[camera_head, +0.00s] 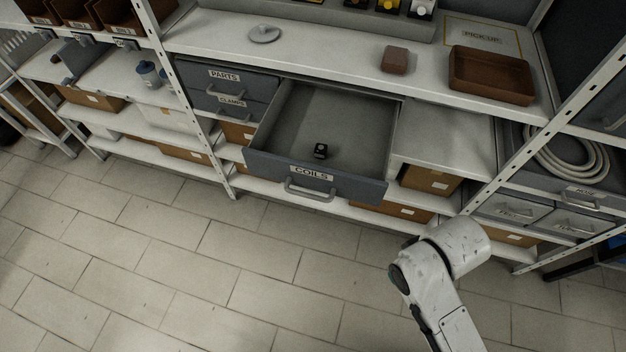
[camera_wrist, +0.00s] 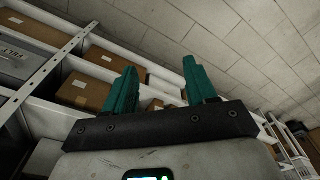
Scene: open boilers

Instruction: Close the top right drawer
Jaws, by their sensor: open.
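The drawer labelled COILS (camera_head: 262,165) is pulled far out of the shelf unit in the head view. Its front carries a grey bar handle (camera_head: 309,192), and a small black object (camera_head: 320,151) lies inside on its floor. The drawer sits to the right of the PARTS and CLAMPS drawers, which look shut. My gripper (camera_wrist: 157,82) shows in the wrist view with two teal fingers spread apart and nothing between them. It points toward shelves with boxes and the tiled floor. In the head view my arm is at the lower right, apart from the drawer; the gripper is outside that view.
The countertop above holds a brown tray (camera_head: 492,76), a reddish-brown block (camera_head: 395,60) and a grey disc-like item (camera_head: 264,34). A slanted rack post stands right of the drawer. A coiled hose (camera_head: 567,155) lies at the right. The tiled floor in front is clear.

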